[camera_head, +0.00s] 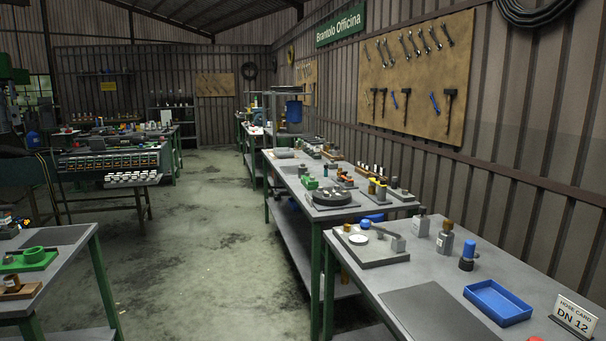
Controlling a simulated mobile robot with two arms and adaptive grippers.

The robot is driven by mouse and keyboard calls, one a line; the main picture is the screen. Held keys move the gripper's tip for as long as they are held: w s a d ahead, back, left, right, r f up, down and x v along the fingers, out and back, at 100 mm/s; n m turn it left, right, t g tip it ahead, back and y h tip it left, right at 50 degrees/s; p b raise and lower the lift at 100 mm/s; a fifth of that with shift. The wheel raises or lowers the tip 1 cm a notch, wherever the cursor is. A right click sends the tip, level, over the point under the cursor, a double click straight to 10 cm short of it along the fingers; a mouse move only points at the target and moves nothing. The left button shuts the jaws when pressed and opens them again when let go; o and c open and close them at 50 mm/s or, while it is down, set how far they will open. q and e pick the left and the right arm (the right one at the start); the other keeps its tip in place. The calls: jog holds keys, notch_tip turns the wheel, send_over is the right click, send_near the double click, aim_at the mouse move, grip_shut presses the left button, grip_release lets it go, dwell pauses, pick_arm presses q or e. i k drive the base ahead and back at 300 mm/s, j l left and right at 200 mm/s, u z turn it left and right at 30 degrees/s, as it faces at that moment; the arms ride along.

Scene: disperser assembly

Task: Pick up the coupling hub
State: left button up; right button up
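No part can be told for certain as the coupling hub from this distance. A green ring-shaped part (33,254) sits on a green base on the left table (75,267). A dark round part (331,196) lies on a plate on the middle bench, with a small green part (311,184) beside it. A grey block (398,243) and a white disc (358,239) sit on a grey plate (372,256) on the near right bench. Neither of my grippers shows in the head view.
The near right bench (455,270) holds bottles, a blue tray (497,301), a dark mat (437,312) and a "HOSE CARD DN 12" sign (575,317). A wooden block (17,288) lies on the left table. The floor aisle (205,240) between the benches is clear.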

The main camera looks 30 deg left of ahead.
aim_at(301, 170)
jog(key=i+j+u, duration=0.25)
jog(key=i+j, duration=0.15)
jog(key=i+j+u, duration=0.55)
jog(key=i, duration=0.4)
jog(key=i+j+u, duration=0.3)
jog(key=i, duration=0.2)
jog(key=i+l+u, duration=0.1)
jog(key=i+u, duration=0.15)
jog(key=i, duration=0.25)
